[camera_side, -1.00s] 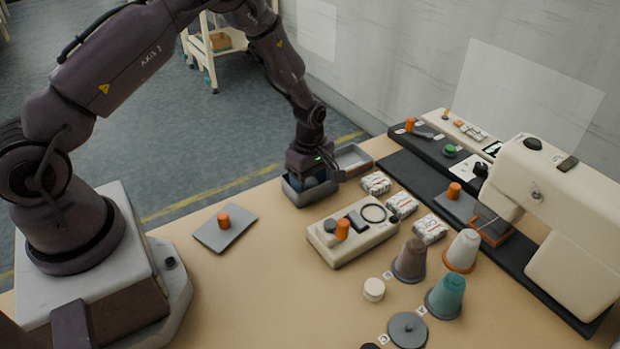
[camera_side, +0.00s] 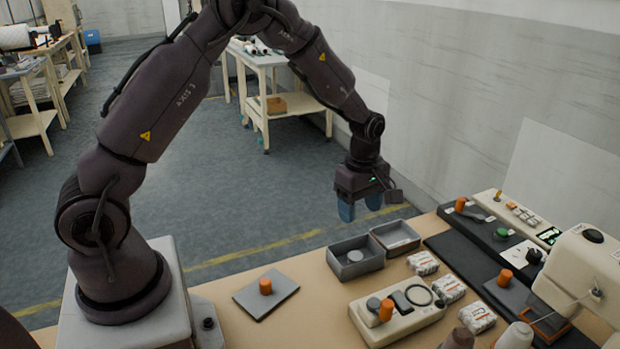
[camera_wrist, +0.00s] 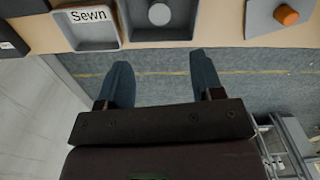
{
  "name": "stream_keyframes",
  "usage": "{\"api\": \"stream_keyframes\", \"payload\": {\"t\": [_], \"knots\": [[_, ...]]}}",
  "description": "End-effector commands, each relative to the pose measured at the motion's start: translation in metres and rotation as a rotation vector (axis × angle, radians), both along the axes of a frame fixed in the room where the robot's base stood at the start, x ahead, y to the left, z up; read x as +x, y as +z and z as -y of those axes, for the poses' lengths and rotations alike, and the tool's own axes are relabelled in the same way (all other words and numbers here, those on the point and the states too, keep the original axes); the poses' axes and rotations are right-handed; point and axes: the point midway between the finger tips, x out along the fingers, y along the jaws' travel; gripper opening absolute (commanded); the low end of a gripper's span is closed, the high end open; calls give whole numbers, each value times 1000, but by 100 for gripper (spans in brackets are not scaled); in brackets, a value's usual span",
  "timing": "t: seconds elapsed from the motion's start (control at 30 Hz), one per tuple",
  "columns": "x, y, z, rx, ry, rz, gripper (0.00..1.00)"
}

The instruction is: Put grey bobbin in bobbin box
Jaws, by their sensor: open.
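A grey bobbin (camera_side: 354,255) lies inside the left one of two joined grey boxes at the table's far edge. I take that left box (camera_side: 341,272) to be the bobbin box; no label shows on it. In the wrist view the bobbin (camera_wrist: 159,14) is a round grey disc on the floor of its box (camera_wrist: 185,33). My gripper (camera_side: 360,206) is open and empty, above and behind the boxes, with its two blue fingers apart. In the wrist view the fingers (camera_wrist: 160,62) frame only floor, clear of the box.
The adjoining tray (camera_wrist: 95,43) is labelled "Sewn". A grey plate (camera_side: 280,298) with an orange knob lies left of the boxes. A cream control box (camera_side: 405,325) stands in front, with wrapped white packs (camera_side: 423,263) and a sewing machine (camera_side: 590,262) to the right.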

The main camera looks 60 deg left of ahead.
Motion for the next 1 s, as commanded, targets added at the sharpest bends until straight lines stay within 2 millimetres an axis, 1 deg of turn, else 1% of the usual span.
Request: {"api": "stream_keyframes", "payload": {"t": [0.07,0.13,0.17,0.2,0.27,0.3,0.37,0.4,0.47,0.53,0.63,0.7,0.8,0.9,1.0], "knots": [[-2,14,3,-1,-44,18,61],[-7,36,7,-3,-125,47,61],[-11,48,10,-2,-172,63,61],[-18,66,13,0,-245,86,61],[-31,94,19,10,-369,123,61],[-41,111,23,19,-459,148,61],[-59,135,30,38,-592,184,61],[-71,149,34,53,-682,207,61],[-91,168,39,83,-814,241,61],[-115,186,44,125,-970,276,61],[-151,205,51,197,-1186,320,61],[-173,212,54,251,-1322,339,61],[-199,217,58,326,-1486,357,61],[-217,217,60,382,-1599,361,61],[-226,217,60,413,-1662,362,61]]}}
